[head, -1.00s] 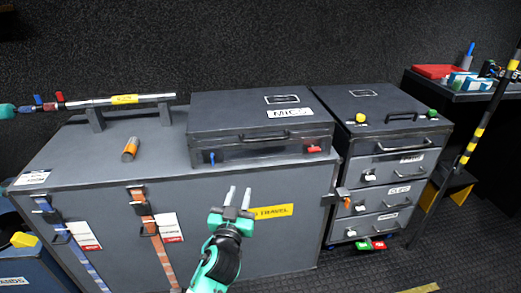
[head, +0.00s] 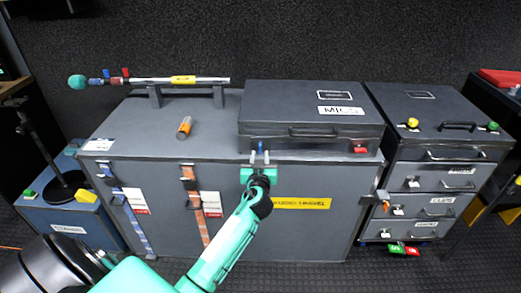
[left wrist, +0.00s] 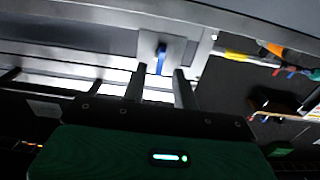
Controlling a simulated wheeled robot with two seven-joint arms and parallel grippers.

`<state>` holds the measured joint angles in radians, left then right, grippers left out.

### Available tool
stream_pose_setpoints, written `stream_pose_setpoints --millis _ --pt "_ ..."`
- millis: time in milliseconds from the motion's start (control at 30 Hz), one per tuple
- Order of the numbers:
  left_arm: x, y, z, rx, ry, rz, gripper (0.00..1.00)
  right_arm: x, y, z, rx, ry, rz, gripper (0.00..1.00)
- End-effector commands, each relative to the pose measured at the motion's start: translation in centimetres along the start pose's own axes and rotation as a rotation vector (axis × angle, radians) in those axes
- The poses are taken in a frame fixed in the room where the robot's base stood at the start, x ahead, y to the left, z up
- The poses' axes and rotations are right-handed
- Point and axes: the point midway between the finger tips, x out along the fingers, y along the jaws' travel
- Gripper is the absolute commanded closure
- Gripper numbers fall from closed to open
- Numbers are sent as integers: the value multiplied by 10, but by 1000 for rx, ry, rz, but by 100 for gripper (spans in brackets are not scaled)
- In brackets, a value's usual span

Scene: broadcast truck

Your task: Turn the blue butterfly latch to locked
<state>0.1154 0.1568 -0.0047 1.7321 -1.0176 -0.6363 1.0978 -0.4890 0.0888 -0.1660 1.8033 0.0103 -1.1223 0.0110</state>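The blue butterfly latch (left wrist: 161,58) is a small blue tab on a grey plate on the front of the MICS case (head: 312,146). In the left wrist view it hangs roughly upright, framed between my fingertips and a little beyond them. In the head view my left gripper (head: 260,157) is at the case's front left corner, its fingers largely covering the latch. The left gripper (left wrist: 159,80) is open and empty, with a gap between its fingers. I cannot tell whether a finger touches the latch. My right gripper is in neither view.
A red latch (head: 360,150) is at the right of the case front. The case sits on a large grey trunk (head: 150,120) with an orange-banded cylinder (head: 184,127) and a microphone boom (head: 150,80) on top. A drawer unit (head: 440,160) stands to the right.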

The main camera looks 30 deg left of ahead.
Motion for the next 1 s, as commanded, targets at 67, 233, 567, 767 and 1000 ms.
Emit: stream_pose_setpoints --millis 67,233,567,767,1000 --pt "14 0 -2 1 1 -1 71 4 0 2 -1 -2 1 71" --pt "30 0 0 1 1 1 71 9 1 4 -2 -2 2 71" --pt "35 0 0 0 0 1 71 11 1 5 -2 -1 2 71" --pt "35 0 0 0 0 1 100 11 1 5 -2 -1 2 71" --pt "35 0 0 8 0 1 100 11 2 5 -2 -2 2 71"
